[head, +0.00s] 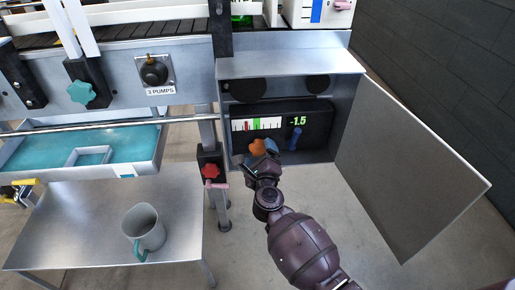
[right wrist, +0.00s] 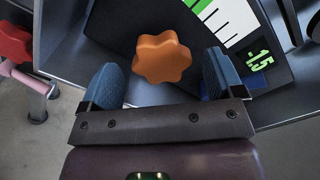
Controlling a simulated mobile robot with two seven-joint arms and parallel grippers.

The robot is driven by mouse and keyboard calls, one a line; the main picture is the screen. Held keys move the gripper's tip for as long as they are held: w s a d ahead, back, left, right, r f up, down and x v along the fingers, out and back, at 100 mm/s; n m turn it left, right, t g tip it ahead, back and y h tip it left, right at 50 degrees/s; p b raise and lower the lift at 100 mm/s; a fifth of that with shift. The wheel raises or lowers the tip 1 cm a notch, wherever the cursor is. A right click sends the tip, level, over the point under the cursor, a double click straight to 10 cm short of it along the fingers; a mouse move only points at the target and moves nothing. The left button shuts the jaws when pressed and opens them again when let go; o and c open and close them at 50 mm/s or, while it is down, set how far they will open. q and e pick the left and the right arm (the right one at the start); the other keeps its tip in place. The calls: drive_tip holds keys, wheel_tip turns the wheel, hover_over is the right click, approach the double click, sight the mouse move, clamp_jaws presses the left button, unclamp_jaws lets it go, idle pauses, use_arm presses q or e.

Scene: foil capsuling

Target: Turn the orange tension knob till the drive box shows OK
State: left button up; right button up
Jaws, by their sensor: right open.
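The orange tension knob (head: 258,147) sits low on the front of the black drive box (head: 316,119), inside an open metal cabinet. The box's display (head: 298,122) reads -1.5 in green, beside a white scale (head: 257,124) with a green band. In the right wrist view the lobed orange knob (right wrist: 163,57) lies between the blue pads of my right gripper (right wrist: 166,80). The pads stand apart with a gap on each side of the knob. In the head view my right gripper (head: 262,158) partly covers the knob. My left gripper is not in view.
The cabinet door (head: 408,163) stands open to the right. A blue lever (head: 295,138) is right of the knob. A red knob (head: 210,170) is on the post at left.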

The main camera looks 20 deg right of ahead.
sight(259, 149)
drive_tip(key=shift+x, duration=1.5)
drive_tip(key=shift+c, duration=0.3)
drive_tip(key=c, duration=0.9)
drive_tip(key=shift+o, duration=0.2)
drive_tip(key=shift+r, duration=0.15)
